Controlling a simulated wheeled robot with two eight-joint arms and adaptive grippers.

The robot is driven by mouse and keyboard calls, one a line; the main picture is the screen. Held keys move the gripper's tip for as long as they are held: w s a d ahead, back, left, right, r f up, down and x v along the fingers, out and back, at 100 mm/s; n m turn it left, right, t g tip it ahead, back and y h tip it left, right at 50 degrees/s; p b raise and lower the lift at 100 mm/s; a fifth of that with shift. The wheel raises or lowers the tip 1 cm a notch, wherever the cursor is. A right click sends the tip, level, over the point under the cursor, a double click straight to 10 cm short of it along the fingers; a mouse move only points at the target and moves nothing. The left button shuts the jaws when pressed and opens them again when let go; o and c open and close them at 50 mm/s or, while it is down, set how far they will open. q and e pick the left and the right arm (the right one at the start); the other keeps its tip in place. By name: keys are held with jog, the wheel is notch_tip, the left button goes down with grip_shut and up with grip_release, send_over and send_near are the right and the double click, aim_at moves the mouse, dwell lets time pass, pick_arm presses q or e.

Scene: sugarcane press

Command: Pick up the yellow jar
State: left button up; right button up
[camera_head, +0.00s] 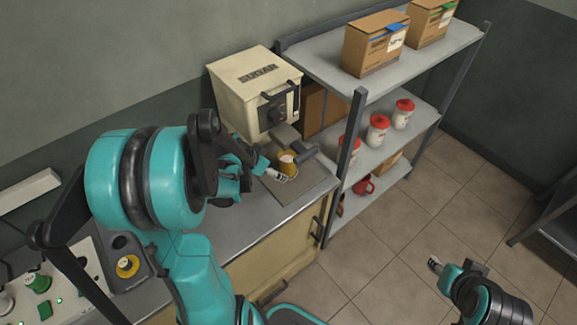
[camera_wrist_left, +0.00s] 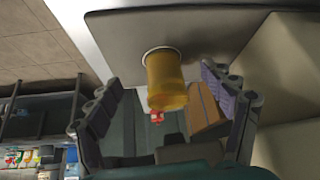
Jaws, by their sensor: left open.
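The yellow jar (camera_head: 287,162) with a pale top stands upright below the sugar machine's spout on the counter. In the left wrist view the yellow jar (camera_wrist_left: 167,82) shows in the middle, between the fingers. My left gripper (camera_head: 269,172) is open close beside the jar, on its left. In the left wrist view my left gripper (camera_wrist_left: 160,92) has one finger on each side of the jar, with gaps showing; contact cannot be seen. My right gripper (camera_head: 434,265) is at the lower right above the floor, away from the jar; its jaw opening is unclear.
The cream sugar machine (camera_head: 254,92) stands behind the jar. A metal shelf rack (camera_head: 342,98) with boxes and red-lidded jars rises close on the right. Another yellow item (camera_head: 127,266) sits by a control panel (camera_head: 60,283) at left.

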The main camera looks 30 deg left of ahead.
aim_at(285, 157)
pick_arm(q)
jog(key=shift+w+d, duration=0.15)
jog(key=shift+w, duration=0.55)
jog(key=shift+w+d, duration=0.15)
jog(key=shift+w, duration=0.5)
jog(key=w, duration=0.2)
jog(key=w+b, duration=0.1)
jog(key=w, duration=0.1)
jog(key=shift+d, duration=0.4)
jog(key=shift+w+f+b, duration=0.15)
jog(key=shift+f+b, duration=0.25)
jog(key=shift+f, duration=0.15)
jog(key=shift+r, duration=0.1)
jog(key=shift+c, duration=0.9)
grip_shut()
jog(key=shift+r, duration=0.2)
